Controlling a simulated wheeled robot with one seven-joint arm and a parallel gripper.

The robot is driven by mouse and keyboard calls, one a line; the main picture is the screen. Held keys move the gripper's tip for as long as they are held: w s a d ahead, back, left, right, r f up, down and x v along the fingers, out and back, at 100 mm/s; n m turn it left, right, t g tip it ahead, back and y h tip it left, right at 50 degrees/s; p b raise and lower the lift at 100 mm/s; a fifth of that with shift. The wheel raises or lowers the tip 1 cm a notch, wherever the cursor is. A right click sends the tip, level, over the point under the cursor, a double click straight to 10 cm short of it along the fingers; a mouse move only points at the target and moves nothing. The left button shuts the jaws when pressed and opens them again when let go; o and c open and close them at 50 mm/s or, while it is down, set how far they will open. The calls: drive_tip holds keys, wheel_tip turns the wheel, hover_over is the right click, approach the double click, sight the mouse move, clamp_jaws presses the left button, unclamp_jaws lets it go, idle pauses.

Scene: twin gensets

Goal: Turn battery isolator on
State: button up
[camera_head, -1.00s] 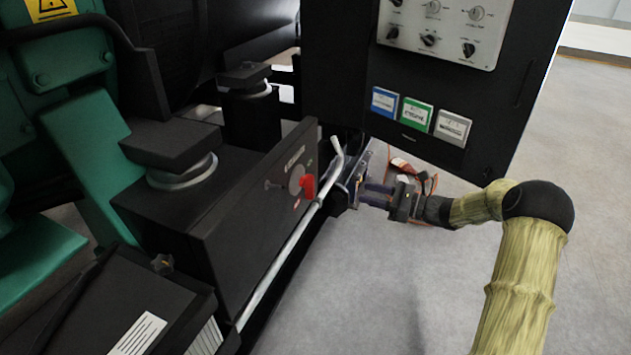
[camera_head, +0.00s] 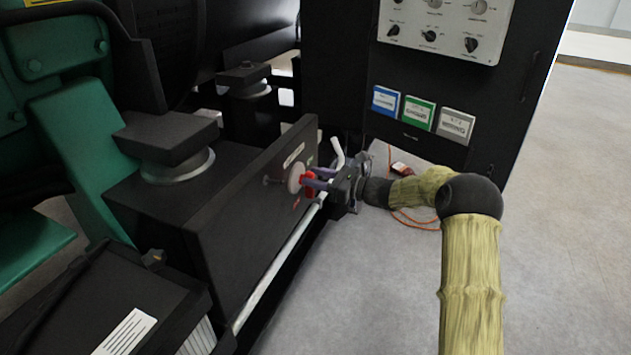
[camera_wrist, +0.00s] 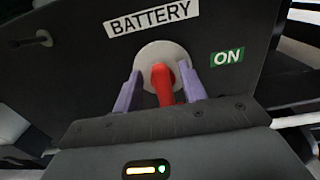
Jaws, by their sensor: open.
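The battery isolator is a red handle (camera_head: 308,183) on a pale round plate (camera_head: 296,179), set on a black panel (camera_head: 255,215). In the wrist view the red handle (camera_wrist: 162,84) points down toward my gripper, under a "BATTERY" label (camera_wrist: 150,17). A green "ON" label (camera_wrist: 227,57) is to the right of the plate. My gripper (camera_head: 314,179) is at the handle, and its fingers (camera_wrist: 158,90) stand open on either side of it. I cannot tell whether either finger touches the handle.
A grey pipe (camera_head: 285,255) runs along the panel's lower edge, its bent end rising near my gripper. A black control cabinet (camera_head: 440,155) stands behind my wrist. An orange cable (camera_head: 415,222) lies on the floor. The grey floor (camera_head: 370,290) at front is clear.

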drive_tip(key=shift+w+a, duration=0.1)
drive_tip(key=shift+a, duration=0.1)
drive_tip(key=shift+c, duration=0.2)
clamp_jaws()
